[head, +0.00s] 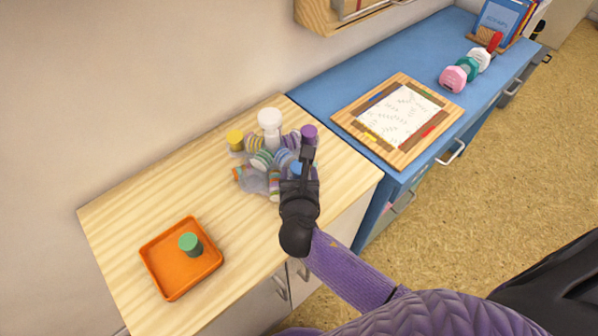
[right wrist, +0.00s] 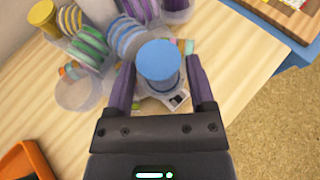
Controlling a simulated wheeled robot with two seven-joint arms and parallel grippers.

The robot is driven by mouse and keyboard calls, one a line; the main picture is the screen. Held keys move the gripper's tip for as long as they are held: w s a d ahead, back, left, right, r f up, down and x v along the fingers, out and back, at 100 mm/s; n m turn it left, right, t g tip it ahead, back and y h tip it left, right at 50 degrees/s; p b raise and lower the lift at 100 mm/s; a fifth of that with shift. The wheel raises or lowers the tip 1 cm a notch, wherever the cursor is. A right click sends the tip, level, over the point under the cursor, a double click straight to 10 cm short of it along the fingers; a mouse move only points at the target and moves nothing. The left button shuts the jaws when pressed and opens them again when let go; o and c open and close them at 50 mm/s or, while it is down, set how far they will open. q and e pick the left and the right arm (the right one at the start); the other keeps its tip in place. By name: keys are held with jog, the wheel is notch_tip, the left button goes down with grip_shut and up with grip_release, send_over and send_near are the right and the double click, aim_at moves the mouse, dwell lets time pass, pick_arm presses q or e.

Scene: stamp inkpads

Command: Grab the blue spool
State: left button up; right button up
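The blue spool (right wrist: 158,60) stands with its round blue top facing up in the right wrist view, between the two fingers of my right gripper (right wrist: 160,88). The fingers are apart, one on each side of the spool, with narrow gaps showing beside its top. In the head view my right gripper (head: 306,155) is over the right side of the spool cluster, and the blue spool (head: 296,168) is partly hidden behind it. My left gripper is not in view.
Clustered close by are a white-topped piece (head: 269,118), a yellow spool (head: 235,137), a purple spool (head: 309,131) and several striped pieces (head: 262,160). An orange tray (head: 160,284) with a green spool (head: 190,243) stands at front left. The wooden top between is clear.

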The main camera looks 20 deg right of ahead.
grip_shut()
